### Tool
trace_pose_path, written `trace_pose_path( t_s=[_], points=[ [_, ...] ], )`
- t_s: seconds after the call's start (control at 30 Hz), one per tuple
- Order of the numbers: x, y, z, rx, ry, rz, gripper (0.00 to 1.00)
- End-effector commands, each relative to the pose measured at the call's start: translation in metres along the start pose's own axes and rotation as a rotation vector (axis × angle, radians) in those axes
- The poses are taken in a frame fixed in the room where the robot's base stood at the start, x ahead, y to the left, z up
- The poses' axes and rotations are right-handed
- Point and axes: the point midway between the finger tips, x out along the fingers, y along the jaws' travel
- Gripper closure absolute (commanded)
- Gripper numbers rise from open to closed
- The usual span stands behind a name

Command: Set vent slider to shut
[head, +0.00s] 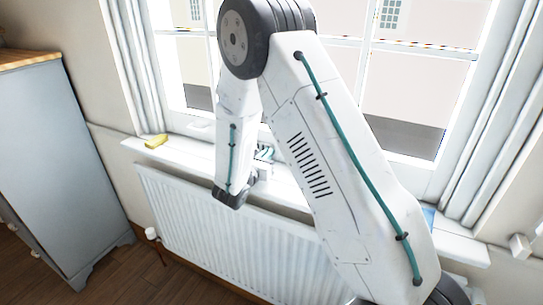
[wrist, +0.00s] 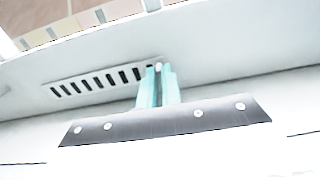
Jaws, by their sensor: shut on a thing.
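The vent (wrist: 100,84) shows in the wrist view as a row of several dark slots in a white surface, running left from my gripper. The vent slider's small pale knob (wrist: 158,66) sits at the right end of the visible slots. My gripper (wrist: 157,74) has its teal fingers closed around the knob, hiding most of it. Slots nearest the fingers look narrower than those further left. In the head view my gripper (head: 265,154) is at the windowsill below the window, and my arm hides the vent there.
The white windowsill (head: 170,150) carries a yellow block (head: 156,141) to the left and a blue thing (head: 428,216) to the right. A white radiator (head: 190,215) stands below. A grey cabinet (head: 60,160) is on the left, with wooden floor between.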

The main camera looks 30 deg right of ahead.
Motion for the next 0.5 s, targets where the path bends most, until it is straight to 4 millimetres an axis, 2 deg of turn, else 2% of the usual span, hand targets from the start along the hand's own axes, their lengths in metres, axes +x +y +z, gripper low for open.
trace_pose_path(
  t_s=[0.1, 0.13, 0.2, 0.5],
  points=[
    [-0.0010, 0.0056, 0.0012, 0.004, -0.001, 0.013, 1.00],
    [-0.0011, 0.0059, 0.0012, 0.004, -0.001, 0.014, 0.85],
    [-0.0010, 0.0055, 0.0012, 0.004, -0.001, 0.014, 0.71],
    [-0.0015, 0.0026, 0.0009, 0.003, -0.001, 0.008, 0.71]
  ],
)
